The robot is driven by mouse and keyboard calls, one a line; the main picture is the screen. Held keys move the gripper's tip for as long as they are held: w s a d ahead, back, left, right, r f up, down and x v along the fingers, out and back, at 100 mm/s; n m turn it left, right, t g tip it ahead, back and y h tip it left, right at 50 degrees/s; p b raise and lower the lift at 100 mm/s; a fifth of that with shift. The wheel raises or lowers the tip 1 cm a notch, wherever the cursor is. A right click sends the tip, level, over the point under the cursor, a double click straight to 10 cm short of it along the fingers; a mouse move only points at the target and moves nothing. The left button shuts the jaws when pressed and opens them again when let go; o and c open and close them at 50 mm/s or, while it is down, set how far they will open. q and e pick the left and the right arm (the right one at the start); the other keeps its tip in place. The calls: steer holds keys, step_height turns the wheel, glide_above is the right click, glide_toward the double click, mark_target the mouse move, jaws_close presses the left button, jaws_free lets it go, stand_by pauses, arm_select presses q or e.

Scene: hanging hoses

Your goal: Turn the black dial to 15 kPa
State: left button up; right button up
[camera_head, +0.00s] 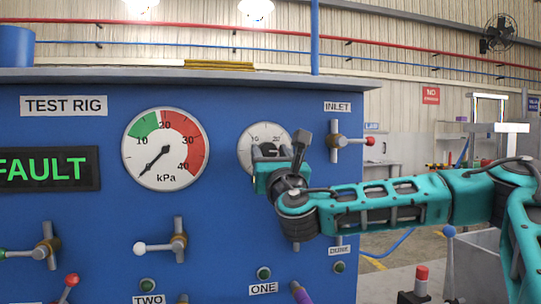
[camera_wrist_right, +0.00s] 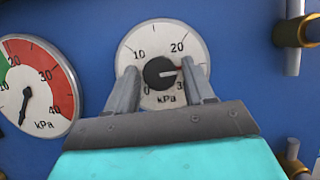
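The black dial (camera_wrist_right: 160,72) is a round knob in the middle of a white scale plate (camera_wrist_right: 148,40) marked 0 to 30 kPa. A small reddish mark at the knob's right side points between 20 and 30. In the head view the scale plate (camera_head: 262,130) is partly hidden behind my right gripper (camera_head: 268,152). My right gripper also shows in the wrist view (camera_wrist_right: 158,72), open, with one finger on each side of the knob and apparent gaps between. My left gripper is not in view.
A larger gauge (camera_head: 164,149), with green and red bands, has its needle at the low end, near 0. The blue test rig panel (camera_head: 100,209) carries several levers, including the inlet lever (camera_head: 350,141) right of the dial. A display (camera_head: 47,169) reads FAULT.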

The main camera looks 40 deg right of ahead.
steer(key=c, duration=0.8)
steer(key=shift+n, duration=0.6)
steer(key=n+y+p, duration=0.1)
steer(key=n, duration=0.2)
steer(key=n+t+y+p, duration=0.1)
steer(key=n+y, duration=0.1)
steer(key=shift+d+r+n, duration=0.1)
steer(key=shift+r+n, duration=0.1)
steer(key=shift+n, duration=0.2)
steer(key=n+y+p, duration=0.1)
steer(key=n, duration=0.2)
steer(key=n+y+p, duration=0.1)
steer(key=n+y, duration=0.1)
steer(key=n, duration=0.1)
steer(key=shift+s+d+y, duration=0.1)
steer(key=shift+y, duration=0.2)
steer(key=n, duration=0.2)
steer(key=n+g+y, duration=0.1)
steer(key=n, duration=0.1)
steer(key=shift+y+p, duration=0.3)
steer(key=shift+p, duration=0.1)
steer(key=shift+d+n+g+y, duration=0.15)
steer(key=shift+n+g, duration=0.25)
steer(key=shift+n, duration=0.85)
steer(key=shift+a+n+g+y, duration=0.1)
steer(key=shift+n+g+y, duration=0.25)
steer(key=shift+n, duration=0.9)
